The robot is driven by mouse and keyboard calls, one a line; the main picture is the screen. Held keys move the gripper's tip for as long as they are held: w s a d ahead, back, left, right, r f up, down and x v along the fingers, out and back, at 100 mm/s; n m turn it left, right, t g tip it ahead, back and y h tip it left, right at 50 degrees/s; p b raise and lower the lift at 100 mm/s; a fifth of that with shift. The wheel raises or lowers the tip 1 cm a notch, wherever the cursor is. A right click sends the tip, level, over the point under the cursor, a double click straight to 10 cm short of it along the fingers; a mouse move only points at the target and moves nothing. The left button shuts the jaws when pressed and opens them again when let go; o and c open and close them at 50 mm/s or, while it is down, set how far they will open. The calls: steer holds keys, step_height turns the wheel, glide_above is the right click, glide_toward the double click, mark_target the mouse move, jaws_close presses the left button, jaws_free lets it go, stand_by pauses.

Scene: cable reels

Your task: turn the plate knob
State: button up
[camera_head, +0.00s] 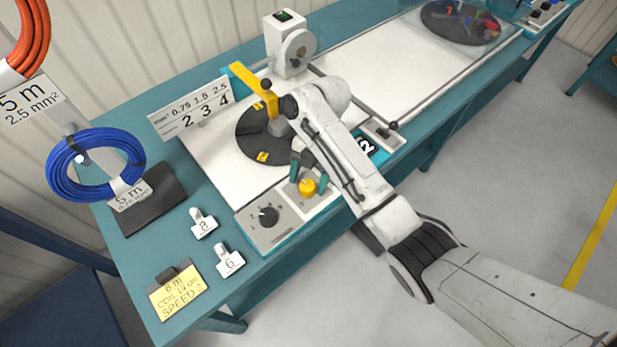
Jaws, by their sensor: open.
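A control panel (286,222) on the bench's front edge carries a black dial knob (268,215) with marks around it and a yellow knob (307,187) to its right. I cannot tell from labels which one is the plate knob. My gripper (302,178), with teal fingers, is open and points down right at the yellow knob. My arm hides part of the fingers, so I cannot tell whether they touch the knob. Behind the gripper is a dark round plate (250,148) with yellow marks and a yellow arm (247,80) over it.
A sign with numbers (192,115) stands behind the plate. Blue cable coil (62,160) and orange coil (35,30) hang at left. Number tags (203,224) and a yellow note (176,296) lie on the teal bench (150,255). A white machine (288,50) stands at the back.

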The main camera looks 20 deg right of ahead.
steer(key=p+v, duration=0.5)
steer(key=v, duration=0.5)
steer(key=shift+r, duration=0.1)
steer(key=m+t+y, duration=0.1)
steer(key=m+t, duration=0.1)
steer(key=m, duration=0.3)
glide_above(302, 187)
step_height(302, 187, down, 2)
steer(key=shift+f, duration=0.1)
steer(key=s+d+r+m+t+h, duration=0.1)
steer(key=s+d+m+t+h, duration=0.15)
steer(key=s+d+m, duration=0.55)
steer(key=s+d+r+m+t+h, duration=0.2)
steer(key=s+d+m+t, duration=0.2)
steer(key=s+m, duration=0.75)
steer(key=s+d+f+m+g+b, duration=0.1)
steer(key=s+f+g+b, duration=0.3)
steer(key=s+f, duration=0.5)
steer(key=shift+d+f+m, duration=0.35)
steer(key=shift+f+m, duration=0.4)
